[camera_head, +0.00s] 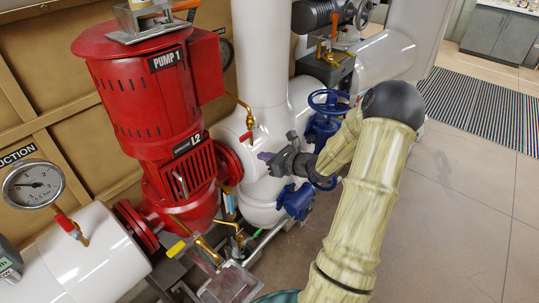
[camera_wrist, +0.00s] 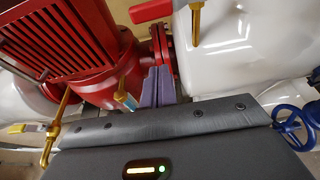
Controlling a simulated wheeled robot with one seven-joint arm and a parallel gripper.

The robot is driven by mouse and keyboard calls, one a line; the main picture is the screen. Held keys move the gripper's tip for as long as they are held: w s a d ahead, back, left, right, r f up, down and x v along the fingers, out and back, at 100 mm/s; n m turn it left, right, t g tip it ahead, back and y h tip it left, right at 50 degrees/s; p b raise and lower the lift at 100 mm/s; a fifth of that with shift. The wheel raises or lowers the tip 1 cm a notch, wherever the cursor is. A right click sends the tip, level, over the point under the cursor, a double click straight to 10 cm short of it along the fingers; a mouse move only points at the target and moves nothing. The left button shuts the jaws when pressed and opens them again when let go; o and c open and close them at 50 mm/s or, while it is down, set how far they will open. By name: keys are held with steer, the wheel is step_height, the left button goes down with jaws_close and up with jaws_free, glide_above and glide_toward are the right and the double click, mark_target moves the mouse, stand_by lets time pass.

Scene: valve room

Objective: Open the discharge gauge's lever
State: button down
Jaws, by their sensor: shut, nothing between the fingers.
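The discharge gauge (camera_head: 226,52) is mostly hidden behind the red pump in the head view. A brass gauge line runs from beside it down to the white pipe. Its small red lever (camera_head: 245,137) sits by the brass valve (camera_head: 249,121). In the wrist view a red lever (camera_wrist: 150,11) reaches left from the brass valve (camera_wrist: 196,22) at the top edge. My gripper (camera_head: 264,156) is in front of the white pipe, just below and right of the lever, apparently apart from it. Its purple fingers (camera_wrist: 158,86) are together and hold nothing.
The red pump labelled PUMP 1 (camera_head: 140,90) stands left of my gripper. Blue handwheels (camera_head: 328,100) are close to my arm on the right. The suction gauge (camera_head: 34,184) with its own red lever (camera_head: 65,222) is at far left. Open floor (camera_head: 460,200) lies right.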

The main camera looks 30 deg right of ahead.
mark_target(250, 132)
steer(key=w+a+r+p, duration=0.1)
steer(key=w+a+p, duration=0.1)
steer(key=w, duration=0.4)
steer(key=shift+r+p, duration=0.4)
steer(key=shift+p, duration=0.45)
steer(key=shift+d, duration=0.1)
steer(key=shift+r, duration=0.1)
steer(key=shift+s+a+r+p, duration=0.1)
steer(key=shift+s+a+p, duration=0.1)
steer(key=shift+p, duration=0.25)
